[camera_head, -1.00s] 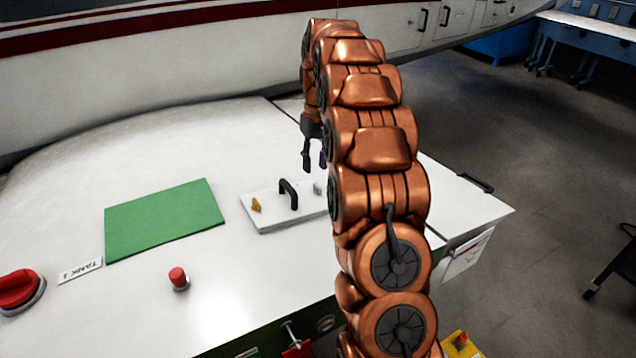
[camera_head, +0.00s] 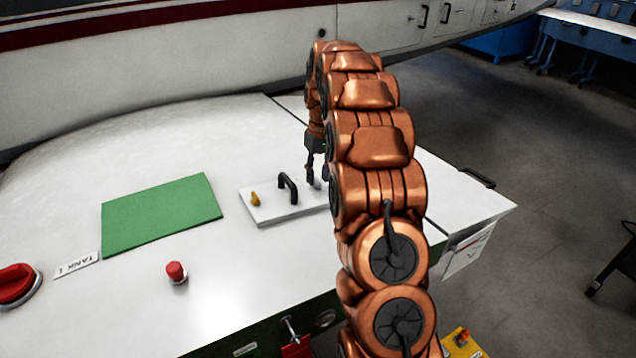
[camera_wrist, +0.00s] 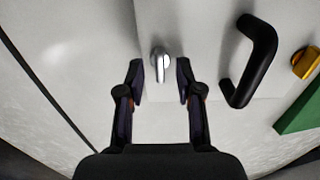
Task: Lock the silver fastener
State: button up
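The silver fastener (camera_wrist: 160,62) is a small metal knob with a narrow lever, on the white panel (camera_wrist: 200,65) in the wrist view. The lever points toward my gripper. My gripper (camera_wrist: 159,72) is open, with one dark finger on each side of the fastener and a visible gap to it on both sides. In the head view my gripper (camera_head: 318,183) is down near the right end of the white panel (camera_head: 285,216). There the fastener is mostly hidden behind the fingers and arm.
A black handle (camera_head: 289,187) stands mid-panel, with a yellow fastener (camera_head: 255,198) beyond it. A green mat (camera_head: 160,213), a red button (camera_head: 176,272) and a red knob (camera_head: 17,285) lie to the left.

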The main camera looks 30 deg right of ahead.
jog(key=shift+a+f, duration=0.1)
jog(key=shift+f, duration=0.7)
jog(key=shift+b, duration=0.45)
grip_shut()
